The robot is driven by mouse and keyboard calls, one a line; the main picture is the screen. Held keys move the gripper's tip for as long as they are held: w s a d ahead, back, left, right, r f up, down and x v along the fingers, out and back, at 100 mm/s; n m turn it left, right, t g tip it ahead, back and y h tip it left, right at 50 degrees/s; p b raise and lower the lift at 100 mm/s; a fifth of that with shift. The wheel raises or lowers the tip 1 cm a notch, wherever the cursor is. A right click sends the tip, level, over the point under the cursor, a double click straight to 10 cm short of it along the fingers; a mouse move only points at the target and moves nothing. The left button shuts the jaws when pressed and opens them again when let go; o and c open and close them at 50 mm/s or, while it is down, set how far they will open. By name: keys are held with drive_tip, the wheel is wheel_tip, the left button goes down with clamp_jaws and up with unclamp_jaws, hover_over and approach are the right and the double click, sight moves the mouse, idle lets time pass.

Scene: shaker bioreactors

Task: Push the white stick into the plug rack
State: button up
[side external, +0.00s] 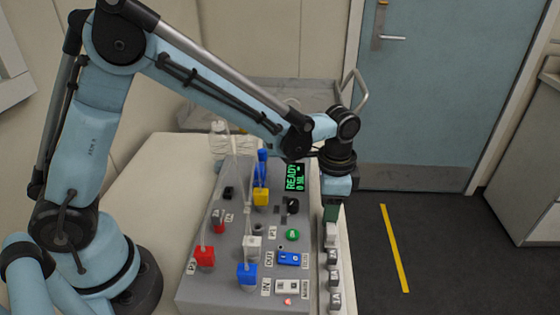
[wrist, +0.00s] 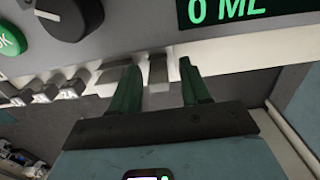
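In the side view my gripper (side external: 331,212) points down at the right edge of the console, just above a whitish block (side external: 331,236). A row of pale plugs (side external: 335,278), apparently the plug rack, runs along that edge; several plugs also show at left in the wrist view (wrist: 70,88).
Open floor lies to the right.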

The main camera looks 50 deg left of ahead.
drive_tip(key=shift+d, duration=0.1)
wheel_tip(320, 180, up, 12)
drive_tip(key=s+a+n+t, duration=0.2)
drive_tip(key=s+a, duration=0.1)
drive_tip(key=a, duration=0.1)
drive_tip(key=s+a+n+t, duration=0.2)
drive_tip(key=s+a+n, duration=0.1)
drive_tip(key=s+a, duration=0.1)
drive_tip(key=s+a+n+t, duration=0.2)
drive_tip(key=s+a+n, duration=0.1)
drive_tip(key=s+a, duration=0.1)
drive_tip(key=shift+a+f+t, duration=0.2)
drive_tip(key=shift+a+t, duration=0.1)
drive_tip(key=shift+t, duration=0.1)
drive_tip(key=shift+s+a+f+n, duration=0.2)
drive_tip(key=shift+a+n, duration=0.05)
drive_tip(key=shift+n, duration=0.25)
idle(0.8)
